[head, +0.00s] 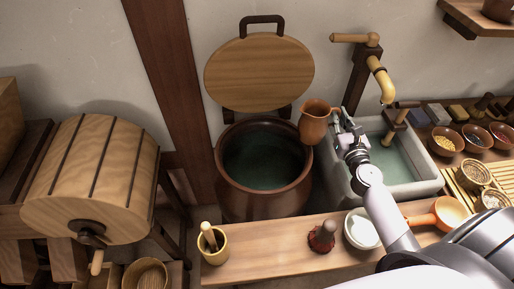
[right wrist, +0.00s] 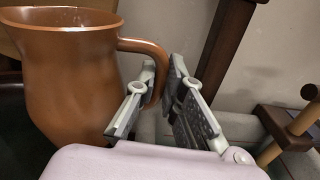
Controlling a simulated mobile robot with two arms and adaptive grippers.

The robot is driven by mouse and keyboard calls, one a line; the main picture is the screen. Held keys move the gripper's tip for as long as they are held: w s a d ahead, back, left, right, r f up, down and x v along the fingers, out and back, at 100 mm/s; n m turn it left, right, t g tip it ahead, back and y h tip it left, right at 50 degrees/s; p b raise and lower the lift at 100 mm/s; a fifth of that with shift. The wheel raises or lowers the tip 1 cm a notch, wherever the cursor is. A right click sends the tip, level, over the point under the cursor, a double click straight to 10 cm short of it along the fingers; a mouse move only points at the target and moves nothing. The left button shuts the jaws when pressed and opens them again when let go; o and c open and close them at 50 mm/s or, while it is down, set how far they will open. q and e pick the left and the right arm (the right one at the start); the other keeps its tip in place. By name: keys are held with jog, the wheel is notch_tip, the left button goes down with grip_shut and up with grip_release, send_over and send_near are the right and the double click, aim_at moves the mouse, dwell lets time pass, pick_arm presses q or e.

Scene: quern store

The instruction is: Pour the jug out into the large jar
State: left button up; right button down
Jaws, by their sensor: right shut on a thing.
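The jug (head: 314,122) is brown-orange clay with a side handle. My right gripper (head: 345,127) is shut on its handle and holds it upright in the air near the right rim of the large jar. In the right wrist view the jug (right wrist: 70,75) fills the left side, and the fingers of my right gripper (right wrist: 155,95) close around its handle. What the jug holds is hidden. The large jar (head: 236,199) is a wide brown pot, open, with dark greenish liquid inside. My left gripper is not in view.
The jar's round wooden lid (head: 259,72) stands raised behind it. A stone basin (head: 426,184) with water and a tap (head: 381,80) is at the right. A wooden bench (head: 270,257) with cups and bowls runs in front. A wooden drum (head: 90,175) stands at the left.

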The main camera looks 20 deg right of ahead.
aim_at(306, 112)
jog(key=a+r+n+p, duration=0.1)
jog(key=n, duration=0.1)
jog(key=a+r+n+p, duration=0.1)
jog(key=r, duration=0.1)
jog(key=a+r+n+p, duration=0.1)
jog(key=a+n, duration=0.1)
jog(key=shift+w+r+n+t, duration=0.15)
jog(key=shift+w+n+t, duration=0.1)
jog(key=shift+n+t, duration=0.05)
jog(key=shift+a+n, duration=0.6)
jog(key=shift+a, duration=0.15)
jog(key=shift+w+a+r+n, duration=0.15)
jog(key=shift+a+r+n, duration=0.05)
jog(key=shift+a+n, duration=0.2)
jog(key=shift+w+a+r+n+t+p, duration=0.1)
jog(key=shift+a+r+n+t+p, duration=0.15)
jog(key=shift+a+n, duration=0.55)
jog(key=shift+w+a+n+y, duration=0.15)
jog(key=shift+a+n, duration=0.2)
jog(key=shift+n, duration=0.5)
jog(key=shift+s+a+n+y, duration=0.15)
jog(key=shift+a+n, duration=0.15)
jog(key=shift+n, duration=0.55)
jog(key=shift+w+a+r+n, duration=0.15)
jog(key=shift+a+n, duration=0.1)
jog(key=shift+n, duration=0.15)
jog(key=shift+w+a+n+t+y+p, duration=0.1)
jog(key=shift+a+n+t+y+p, duration=0.2)
jog(key=shift+a+n+p, duration=0.4)
